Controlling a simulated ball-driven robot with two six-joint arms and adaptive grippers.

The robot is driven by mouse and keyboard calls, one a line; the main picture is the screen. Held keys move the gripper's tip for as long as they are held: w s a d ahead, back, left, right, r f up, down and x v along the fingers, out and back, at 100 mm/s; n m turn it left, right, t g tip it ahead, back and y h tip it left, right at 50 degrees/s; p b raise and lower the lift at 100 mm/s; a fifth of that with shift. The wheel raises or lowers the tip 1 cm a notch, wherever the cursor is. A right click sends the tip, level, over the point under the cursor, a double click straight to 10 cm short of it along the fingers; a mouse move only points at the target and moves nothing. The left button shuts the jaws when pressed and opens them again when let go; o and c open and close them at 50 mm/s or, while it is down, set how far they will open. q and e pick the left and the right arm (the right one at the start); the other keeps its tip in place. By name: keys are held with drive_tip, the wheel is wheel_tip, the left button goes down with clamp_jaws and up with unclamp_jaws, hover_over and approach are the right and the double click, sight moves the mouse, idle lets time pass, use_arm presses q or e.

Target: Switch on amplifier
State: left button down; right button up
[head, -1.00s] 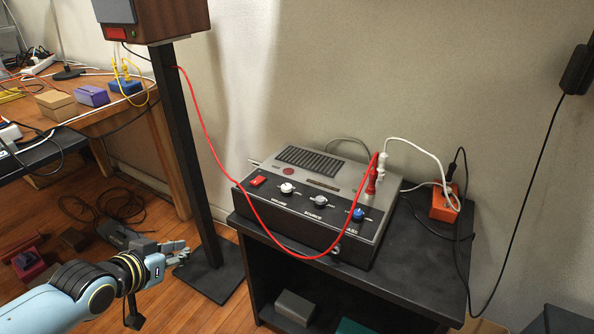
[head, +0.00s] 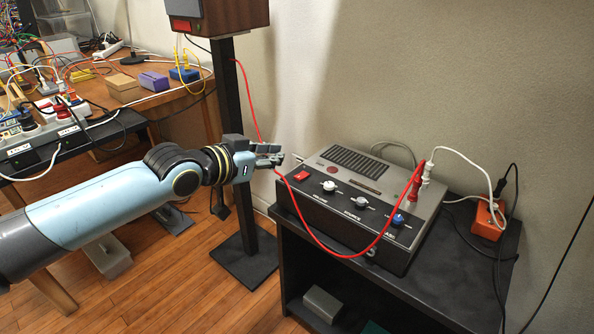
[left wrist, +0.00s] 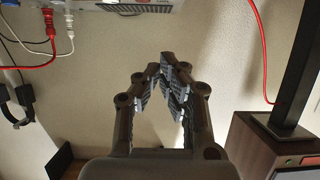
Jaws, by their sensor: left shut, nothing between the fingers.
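The amplifier (head: 428,210) is a grey and black box on a black stand in the head view. A red switch (head: 301,176) sits at the left of its front panel, with three knobs to the right of it. My left gripper (head: 275,154) is shut and empty, just left of the amplifier's near left corner and close to the red switch; I cannot tell whether it touches anything. In the left wrist view the fingers (left wrist: 163,75) come together over a bare wall, and only an edge of the amplifier (left wrist: 130,8) shows at the top. My right gripper is out of view.
A red cable (head: 310,232) loops across the amplifier's front to its right-side plugs. A speaker (head: 215,15) on a black post (head: 228,100) stands behind the gripper. An orange box (head: 487,220) with plugs is right of the amplifier. A crowded bench is at the left.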

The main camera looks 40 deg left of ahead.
use_arm(q)
drive_tip(key=b, duration=0.4)
hover_over(295, 185)
drive_tip(key=w, duration=0.2)
drive_tip(key=f, duration=0.3)
drive_tip(key=shift+s+f, duration=0.25)
drive_tip(key=shift+f, duration=0.05)
drive_tip(key=shift+s+f, duration=0.25)
drive_tip(key=shift+f, duration=0.65)
drive_tip(key=shift+s+f+b, duration=0.2)
drive_tip(key=shift+f+b, duration=0.15)
drive_tip(key=shift+f, duration=0.5)
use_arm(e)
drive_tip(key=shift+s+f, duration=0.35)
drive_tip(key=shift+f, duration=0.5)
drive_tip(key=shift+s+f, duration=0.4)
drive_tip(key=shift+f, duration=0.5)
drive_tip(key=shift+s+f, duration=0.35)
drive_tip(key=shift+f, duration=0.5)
use_arm(q)
drive_tip(key=shift+s+f+b, duration=0.25)
drive_tip(key=shift+f+b, duration=0.55)
drive_tip(key=shift+f, duration=0.05)
drive_tip(key=shift+r+p, duration=0.35)
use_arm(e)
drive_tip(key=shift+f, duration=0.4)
use_arm(q)
drive_tip(key=shift+r, duration=0.1)
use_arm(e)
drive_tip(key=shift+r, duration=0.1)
